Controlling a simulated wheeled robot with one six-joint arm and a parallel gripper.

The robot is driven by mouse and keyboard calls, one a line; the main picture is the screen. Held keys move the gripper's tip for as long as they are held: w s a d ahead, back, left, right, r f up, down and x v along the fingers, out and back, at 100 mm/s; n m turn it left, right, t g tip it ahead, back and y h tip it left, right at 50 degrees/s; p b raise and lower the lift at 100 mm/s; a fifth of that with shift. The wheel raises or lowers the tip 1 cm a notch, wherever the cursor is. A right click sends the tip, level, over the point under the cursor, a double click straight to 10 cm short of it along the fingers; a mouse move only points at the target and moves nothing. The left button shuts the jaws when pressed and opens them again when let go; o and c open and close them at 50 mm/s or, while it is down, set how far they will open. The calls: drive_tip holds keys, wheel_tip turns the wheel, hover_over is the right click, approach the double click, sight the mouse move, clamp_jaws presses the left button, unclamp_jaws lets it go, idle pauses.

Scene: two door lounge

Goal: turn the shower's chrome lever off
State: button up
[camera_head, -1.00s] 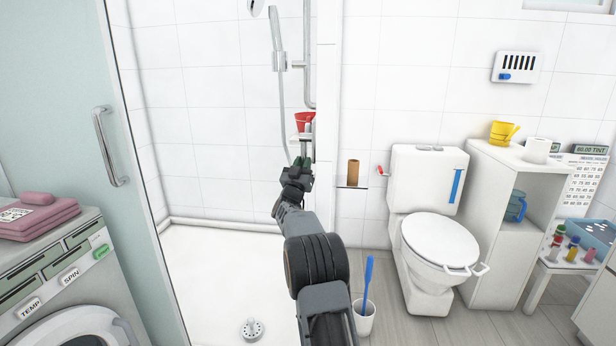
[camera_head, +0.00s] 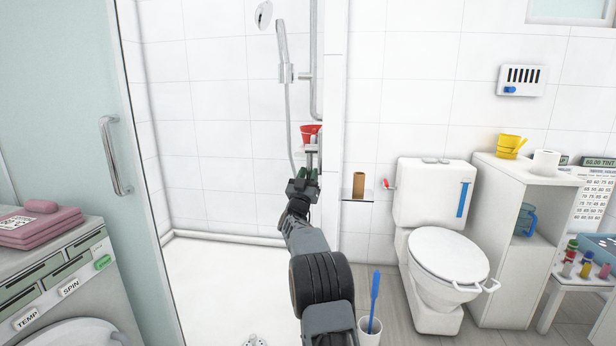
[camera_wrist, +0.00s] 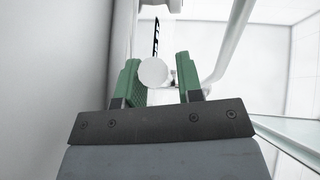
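In the head view an upright chrome piece (camera_head: 313,158) shows just above my gripper. The lever's body and its angle are mostly hidden.
A glass door with a handle (camera_head: 115,155) stands left.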

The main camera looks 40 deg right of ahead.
drive_tip(key=v, duration=1.3)
drive_tip(key=shift+s+a+f+p, duration=0.2)
drive_tip(key=shift+s+a+p, duration=0.1)
drive_tip(key=shift+p, duration=0.1)
drive_tip(key=s+a+r+n+t+y+p, duration=0.15)
drive_tip(key=a+r+n+y+p, duration=0.65)
drive_tip(key=a+r+y+p, duration=0.8)
drive_tip(key=s+a+r+n+g+y+p, duration=0.1)
drive_tip(key=s+a+g+p, duration=0.2)
drive_tip(key=s, duration=0.6)
drive_tip(key=s+a+r+n+g+y+p, duration=0.1)
drive_tip(key=s+a+g+y+p, duration=0.1)
drive_tip(key=s+a+g+p, duration=0.2)
drive_tip(key=s+a+r+n+g+y+p, duration=0.1)
drive_tip(key=s+g+p, duration=0.4)
drive_tip(key=s, duration=0.9)
drive_tip(key=a+y+p, duration=0.1)
drive_tip(key=a+p, duration=0.1)
drive_tip(key=p, duration=0.1)
drive_tip(key=shift+s+a+p, duration=0.2)
drive_tip(key=shift+s+p, duration=0.1)
drive_tip(key=shift+p, duration=0.05)
